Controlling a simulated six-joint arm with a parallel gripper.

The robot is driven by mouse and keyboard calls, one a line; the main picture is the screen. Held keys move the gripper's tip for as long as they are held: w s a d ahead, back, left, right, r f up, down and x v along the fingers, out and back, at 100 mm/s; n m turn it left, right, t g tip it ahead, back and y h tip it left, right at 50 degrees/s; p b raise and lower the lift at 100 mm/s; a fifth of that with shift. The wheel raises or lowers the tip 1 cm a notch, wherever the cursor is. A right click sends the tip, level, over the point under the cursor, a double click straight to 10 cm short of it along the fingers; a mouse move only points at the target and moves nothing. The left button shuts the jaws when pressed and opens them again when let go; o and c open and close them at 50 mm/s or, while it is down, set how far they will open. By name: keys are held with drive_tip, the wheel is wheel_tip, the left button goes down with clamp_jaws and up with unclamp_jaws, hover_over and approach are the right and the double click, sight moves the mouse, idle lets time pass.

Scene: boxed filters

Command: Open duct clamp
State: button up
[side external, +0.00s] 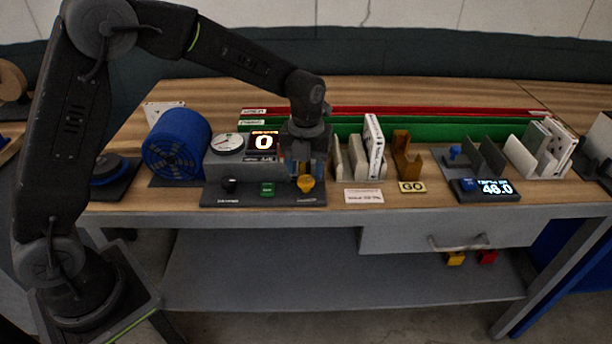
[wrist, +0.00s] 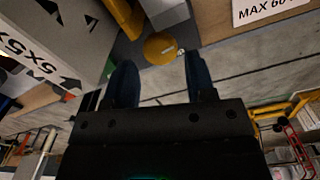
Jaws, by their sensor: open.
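A yellow knob (side external: 306,183) sits at the right front of a dark control panel (side external: 245,199); a small label below it is too small to read, so I cannot tell whether it is the duct clamp. The knob also shows in the wrist view (wrist: 160,47), just beyond and between the fingertips. My gripper (side external: 308,166) points down just above and behind the knob. In the wrist view its two dark fingers (wrist: 157,64) are apart, with nothing held between them.
The panel carries a black knob (side external: 229,185), green button (side external: 267,189), gauge (side external: 227,142) and a display reading 0 (side external: 264,142). A blue fan-like cylinder (side external: 178,145) stands left. White filter boxes (side external: 374,147) and a brown holder (side external: 406,156) stand close on the right.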

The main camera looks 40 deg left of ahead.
sight(306, 180)
drive_tip(key=shift+f, duration=1.5)
drive_tip(key=c, duration=0.6)
drive_tip(key=shift+n, duration=2.3)
drive_tip(key=shift+c, duration=0.2)
drive_tip(key=o, duration=0.6)
drive_tip(key=shift+o, duration=0.2)
wheel_tip(306, 180, up, 14)
